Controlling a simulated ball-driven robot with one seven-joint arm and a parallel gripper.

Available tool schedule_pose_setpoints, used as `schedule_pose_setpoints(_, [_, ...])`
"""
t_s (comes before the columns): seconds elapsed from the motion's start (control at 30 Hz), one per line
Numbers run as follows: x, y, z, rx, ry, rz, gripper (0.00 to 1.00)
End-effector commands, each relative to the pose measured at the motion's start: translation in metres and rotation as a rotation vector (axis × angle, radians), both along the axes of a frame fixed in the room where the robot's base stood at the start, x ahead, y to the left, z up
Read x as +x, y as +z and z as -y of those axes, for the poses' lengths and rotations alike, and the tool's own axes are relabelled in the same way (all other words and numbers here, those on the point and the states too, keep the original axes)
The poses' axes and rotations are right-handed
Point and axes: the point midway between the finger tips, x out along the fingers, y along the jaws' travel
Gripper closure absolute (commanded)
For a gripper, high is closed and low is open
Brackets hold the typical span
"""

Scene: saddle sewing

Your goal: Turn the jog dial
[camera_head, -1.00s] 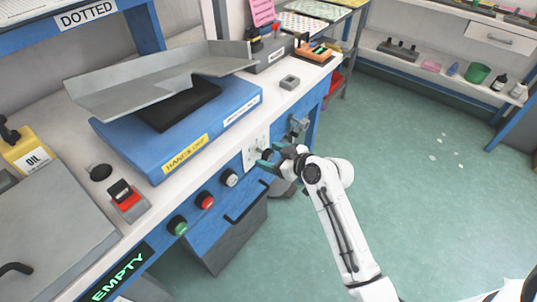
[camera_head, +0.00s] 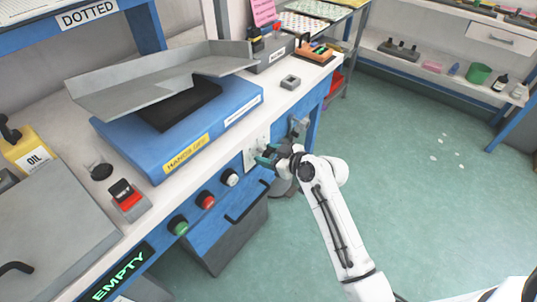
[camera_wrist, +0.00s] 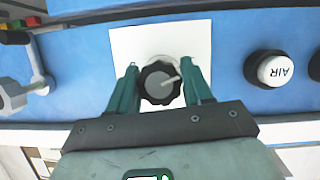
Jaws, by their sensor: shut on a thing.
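The jog dial (camera_wrist: 160,84) is a dark scalloped knob with a light pointer line, set on a white plate (camera_wrist: 190,40) on the blue front panel. In the wrist view the pointer slants toward the upper right. My gripper (camera_wrist: 160,88) has its two green fingers on either side of the dial and is shut on it. In the head view my gripper (camera_head: 265,157) is at the white plate on the bench front, and its fingers mostly hide the dial.
A white AIR button (camera_wrist: 276,70) is right of the dial in the wrist view. Red (camera_head: 206,201) and green (camera_head: 178,226) buttons are farther along the panel. A grey lever fitting (camera_head: 299,126) juts out beside my gripper. The green floor (camera_head: 420,190) is open.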

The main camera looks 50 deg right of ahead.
Motion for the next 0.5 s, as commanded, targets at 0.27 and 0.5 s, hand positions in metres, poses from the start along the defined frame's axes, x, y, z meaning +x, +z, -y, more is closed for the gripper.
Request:
schedule_pose_setpoints(0.27, [-0.0003, 0.0001, 0.0003, 0.019, 0.000, -0.001, 0.81])
schedule_pose_setpoints(0.5, [-0.0002, 0.0005, 0.0007, 0.126, 0.000, -0.004, 0.81])
